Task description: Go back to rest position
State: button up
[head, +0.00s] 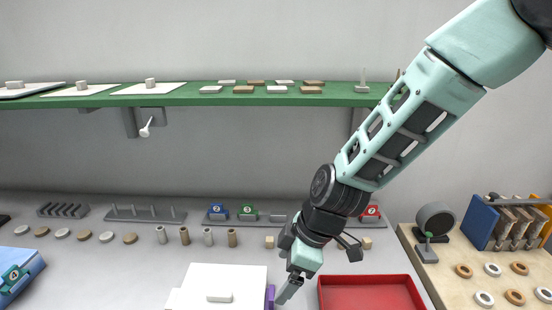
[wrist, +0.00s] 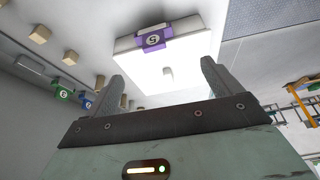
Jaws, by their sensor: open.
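My gripper (head: 284,292) hangs low over the bench, at the right side of a white box (head: 230,275) with a small white handle on top. The wrist view shows its two fingers (wrist: 162,85) spread apart with nothing between them. Beyond the fingers, the white box shows in the wrist view (wrist: 190,52) with a purple tag (wrist: 153,40) numbered 5. In the head view only a sliver of the purple tag (head: 269,297) shows beside the gripper. Part of my arm hides the bench behind it.
A red tray (head: 368,280) lies just right of my gripper. A green shelf (head: 225,99) with small blocks runs above the bench. A wooden board (head: 455,290) with rings and a round dark device (head: 436,219) is at right. Several small cylinders stand left of centre.

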jog(key=s+d+r+m+h, duration=0.2)
jog(key=s+d+r+m, duration=0.2)
jog(key=s, duration=0.5)
jog(key=s+d+r+m+h, duration=0.2)
jog(key=s+d+r+m, duration=0.3)
jog(key=s+d, duration=0.2)
jog(key=s, duration=0.2)
jog(key=shift+s+d+r, duration=0.3)
jog(key=shift+s+d, duration=0.05)
jog(key=shift+s, duration=0.05)
